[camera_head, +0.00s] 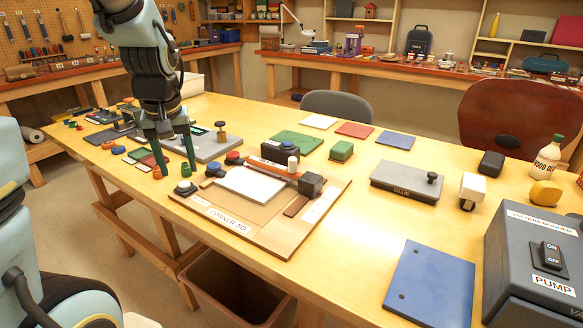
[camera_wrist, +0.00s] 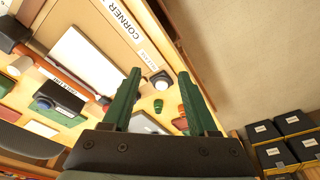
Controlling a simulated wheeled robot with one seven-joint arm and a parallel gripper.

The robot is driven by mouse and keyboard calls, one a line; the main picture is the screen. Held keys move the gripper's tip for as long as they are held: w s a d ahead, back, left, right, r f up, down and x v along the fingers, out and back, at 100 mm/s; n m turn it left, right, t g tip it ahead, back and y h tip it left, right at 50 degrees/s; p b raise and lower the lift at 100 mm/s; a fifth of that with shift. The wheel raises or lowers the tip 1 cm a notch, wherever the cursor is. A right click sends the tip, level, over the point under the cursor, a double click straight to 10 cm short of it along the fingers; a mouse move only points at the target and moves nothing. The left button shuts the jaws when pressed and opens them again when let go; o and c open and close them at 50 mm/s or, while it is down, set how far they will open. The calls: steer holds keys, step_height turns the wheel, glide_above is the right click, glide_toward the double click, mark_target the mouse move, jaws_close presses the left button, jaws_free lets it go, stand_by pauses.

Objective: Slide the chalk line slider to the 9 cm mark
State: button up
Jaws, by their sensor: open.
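My gripper (camera_head: 177,168) is open and empty, with its two green fingers pointing down over the left part of the yellow table. The fingers also show in the wrist view (camera_wrist: 159,76). A grey block with a black knob (camera_head: 432,178), labelled GLUE, lies farther right.
The corner jig (camera_head: 228,216) lies front centre, bearing a white panel (camera_head: 252,185) and a red-orange bar (camera_head: 272,168). Small red and green pieces (camera_head: 157,172) stand beside my fingers. A dark PUMP box (camera_head: 540,262) and blue plate (camera_head: 431,283) occupy the right. An open bin (camera_head: 237,285) stands below.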

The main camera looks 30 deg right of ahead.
steer(key=d+b, duration=0.2)
steer(key=d, duration=1.1)
steer(key=m+t+b, duration=0.1)
steer(key=t+b, duration=0.1)
glide_toward(293, 158)
steer(key=shift+h, duration=0.4)
steer(key=x, duration=0.3)
steer(key=p+x, duration=0.1)
steer(key=x, duration=0.6)
steer(key=shift+w+a+f, duration=0.1)
steer(key=shift+a+f, duration=0.2)
steer(key=shift+a, duration=0.05)
jaws_close()
